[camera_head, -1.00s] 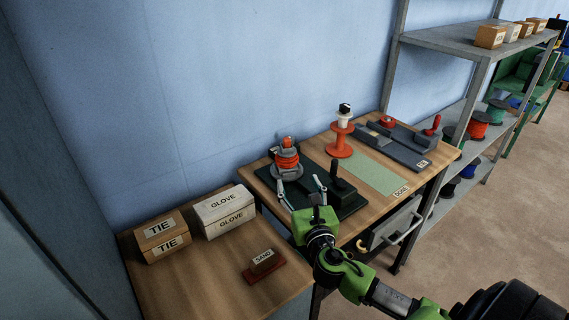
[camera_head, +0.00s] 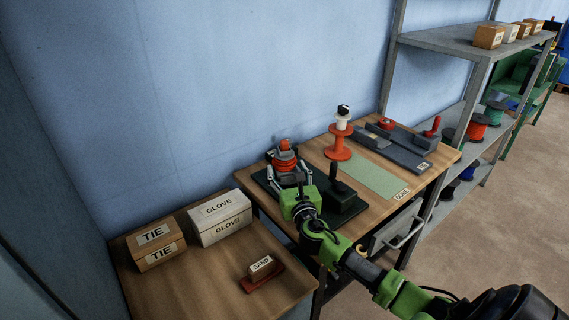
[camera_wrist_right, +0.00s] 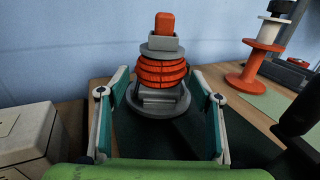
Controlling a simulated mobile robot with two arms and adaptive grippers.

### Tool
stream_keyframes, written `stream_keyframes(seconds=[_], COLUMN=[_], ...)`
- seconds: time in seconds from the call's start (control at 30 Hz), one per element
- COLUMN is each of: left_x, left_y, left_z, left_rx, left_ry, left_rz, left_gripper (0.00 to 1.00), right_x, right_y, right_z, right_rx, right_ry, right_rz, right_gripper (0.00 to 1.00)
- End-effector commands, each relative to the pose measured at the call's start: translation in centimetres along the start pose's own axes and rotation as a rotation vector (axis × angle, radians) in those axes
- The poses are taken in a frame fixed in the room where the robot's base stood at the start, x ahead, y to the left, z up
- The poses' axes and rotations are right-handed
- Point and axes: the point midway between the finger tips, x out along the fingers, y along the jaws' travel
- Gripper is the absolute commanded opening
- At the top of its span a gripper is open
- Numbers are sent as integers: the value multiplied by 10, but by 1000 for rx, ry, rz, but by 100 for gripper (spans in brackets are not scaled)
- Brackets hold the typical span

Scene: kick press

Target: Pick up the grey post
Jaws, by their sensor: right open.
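The grey post (camera_wrist_right: 160,97) stands upright on the dark green plate (camera_head: 264,181), with an orange ringed coil (camera_wrist_right: 162,71) around its middle and an orange block (camera_wrist_right: 164,24) at its top. In the head view its orange coil (camera_head: 285,161) shows above my right gripper (camera_head: 290,174). My right gripper is open; in the wrist view its two fingers (camera_wrist_right: 160,84) are spread to the left and right of the post, with gaps on both sides. The post's lower part is partly hidden in the head view. My left gripper is not in view.
A black-handled block (camera_head: 343,196) stands close right of my gripper. An orange spool (camera_head: 338,143), a green DONE mat (camera_head: 372,178) and a grey fixture (camera_head: 405,150) lie further right. GLOVE (camera_head: 220,216) and TIE (camera_head: 156,246) boxes and a SAND block (camera_head: 262,274) are left.

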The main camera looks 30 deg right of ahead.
Motion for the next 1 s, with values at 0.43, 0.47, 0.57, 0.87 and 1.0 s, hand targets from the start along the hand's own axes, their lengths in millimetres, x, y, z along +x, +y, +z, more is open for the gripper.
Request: stream_keyframes(seconds=[0.43,0.47,0.57,0.87,1.0], left_x=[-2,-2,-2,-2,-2], left_y=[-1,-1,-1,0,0], left_z=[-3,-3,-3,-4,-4], left_rx=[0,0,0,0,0], left_ry=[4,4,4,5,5], left_rz=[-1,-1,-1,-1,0], left_gripper=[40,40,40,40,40], right_x=[41,41,41,41,40], right_y=[-1,-1,-1,-1,-1], right_z=[4,4,4,4,4], right_rx=[0,0,0,0,0], right_ry=[-1,-1,-1,-1,-1], right_rz=[1,1,0,0,0], right_gripper=[59,59,59,15,15])
